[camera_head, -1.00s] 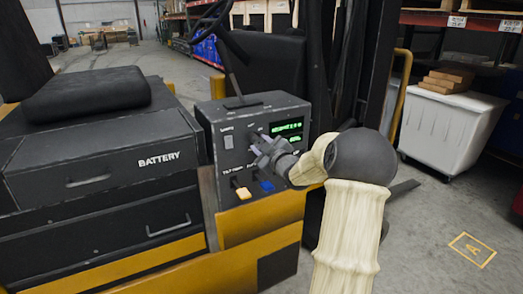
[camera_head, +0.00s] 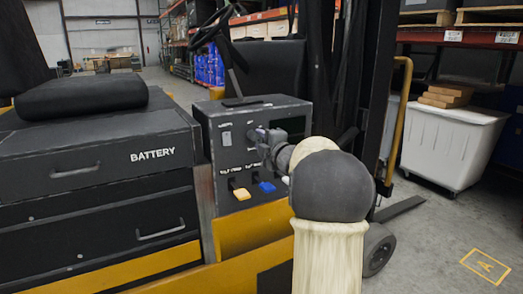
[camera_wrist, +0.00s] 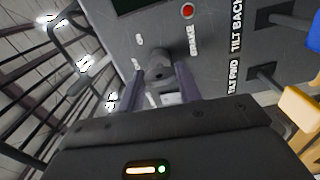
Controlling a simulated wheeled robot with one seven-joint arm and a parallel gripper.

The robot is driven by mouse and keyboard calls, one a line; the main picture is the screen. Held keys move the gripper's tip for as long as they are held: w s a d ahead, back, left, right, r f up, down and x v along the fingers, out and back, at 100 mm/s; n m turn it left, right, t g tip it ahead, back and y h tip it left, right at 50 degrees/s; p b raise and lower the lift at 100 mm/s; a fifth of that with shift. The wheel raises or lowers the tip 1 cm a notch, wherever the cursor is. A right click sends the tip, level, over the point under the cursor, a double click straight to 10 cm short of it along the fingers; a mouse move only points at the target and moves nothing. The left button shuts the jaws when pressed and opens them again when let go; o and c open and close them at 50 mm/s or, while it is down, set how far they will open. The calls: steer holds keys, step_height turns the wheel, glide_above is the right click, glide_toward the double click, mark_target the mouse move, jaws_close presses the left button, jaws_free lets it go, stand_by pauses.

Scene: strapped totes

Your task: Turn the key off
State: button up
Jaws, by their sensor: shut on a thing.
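The key (camera_wrist: 158,72) is a small dark grey piece on the forklift's control panel (camera_head: 226,160). In the wrist view it sits between the two fingers of my gripper (camera_wrist: 160,88), which are shut on it. In the head view my gripper (camera_head: 264,141) reaches the panel from the right and hides the key. The panel's display (camera_head: 291,125) is dark and partly covered by my gripper.
A yellow lever (camera_head: 242,194) and a blue lever (camera_head: 266,187) stick out below my gripper. A red button (camera_wrist: 187,11) is near the key. The battery box (camera_head: 100,165) stands left, and a white bin (camera_head: 450,145) is at right.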

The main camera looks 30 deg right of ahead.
steer(key=shift+n+b, duration=0.3)
steer(key=shift+n, duration=0.2)
steer(key=o, duration=1)
steer(key=s, duration=0.5)
steer(key=s+a, duration=0.1)
steer(key=s, duration=1.1)
steer(key=shift+s+a, duration=0.2)
